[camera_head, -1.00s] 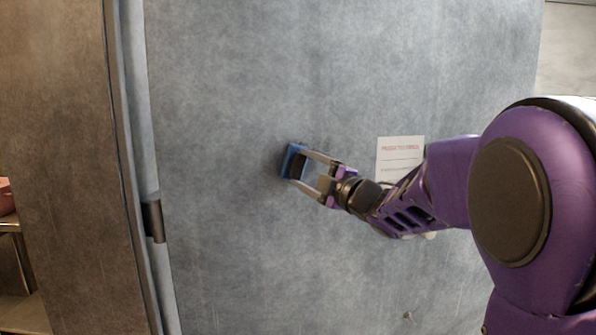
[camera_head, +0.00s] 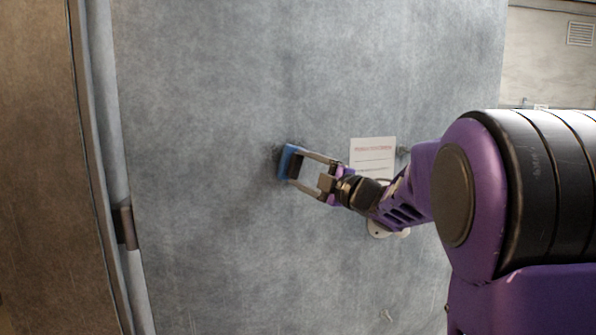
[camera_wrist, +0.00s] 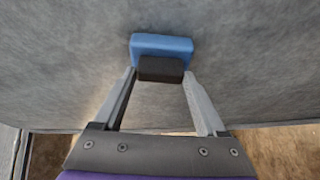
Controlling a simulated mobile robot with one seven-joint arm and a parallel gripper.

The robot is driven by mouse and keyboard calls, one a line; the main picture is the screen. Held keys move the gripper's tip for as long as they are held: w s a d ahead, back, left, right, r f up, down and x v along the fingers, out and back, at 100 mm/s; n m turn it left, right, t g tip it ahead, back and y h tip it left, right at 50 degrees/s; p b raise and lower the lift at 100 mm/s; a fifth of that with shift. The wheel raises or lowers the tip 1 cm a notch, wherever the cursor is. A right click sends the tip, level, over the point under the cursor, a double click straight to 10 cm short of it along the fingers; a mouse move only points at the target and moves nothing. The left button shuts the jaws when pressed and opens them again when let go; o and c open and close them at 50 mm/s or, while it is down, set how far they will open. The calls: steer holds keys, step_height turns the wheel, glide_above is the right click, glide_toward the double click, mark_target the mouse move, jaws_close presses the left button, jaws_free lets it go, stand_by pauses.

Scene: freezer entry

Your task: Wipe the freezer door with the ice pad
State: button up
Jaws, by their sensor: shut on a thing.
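The freezer door (camera_head: 220,230) is a large grey, mottled panel that fills most of the head view. The ice pad (camera_head: 287,161) is a blue block with a black grip. It also shows in the wrist view (camera_wrist: 162,45), with its black grip between my fingers. My gripper (camera_head: 303,167) is shut on the black grip, and the blue face is turned to the door. The pad looks to be against the door or very near it; the contact side is hidden. A dark shadow lies around the pad.
A white sign (camera_head: 372,154) with red text is on the door, right of my gripper. A round white fitting (camera_head: 385,229) sits below it, partly behind my arm. A dark hinge (camera_head: 125,227) and brown wall (camera_head: 35,160) stand at the left.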

steer(key=shift+w+d+r+p, duration=0.7)
steer(key=shift+w+d+r, duration=0.2)
steer(key=shift+d, duration=2.2)
steer(key=a+b, duration=0.1)
steer(key=s+a, duration=0.1)
steer(key=a, duration=0.1)
steer(key=a+b, duration=0.1)
steer(key=a, duration=0.1)
steer(key=shift+s+f+b, duration=0.2)
steer(key=shift+s+b, duration=0.05)
steer(key=shift+b, duration=0.05)
steer(key=shift+s+a+r, duration=0.15)
steer(key=shift+s+a, duration=0.05)
steer(key=shift+a, duration=0.6)
steer(key=s+a, duration=0.2)
steer(key=a, duration=0.7)
steer(key=shift+s+a, duration=0.4)
steer(key=shift+s, duration=0.1)
steer(key=shift+s+d, duration=0.3)
steer(key=shift+s, duration=0.65)
steer(key=shift+s+d, duration=0.3)
steer(key=shift+s, duration=0.6)
steer(key=shift+s+d, duration=0.3)
steer(key=shift+s, duration=0.65)
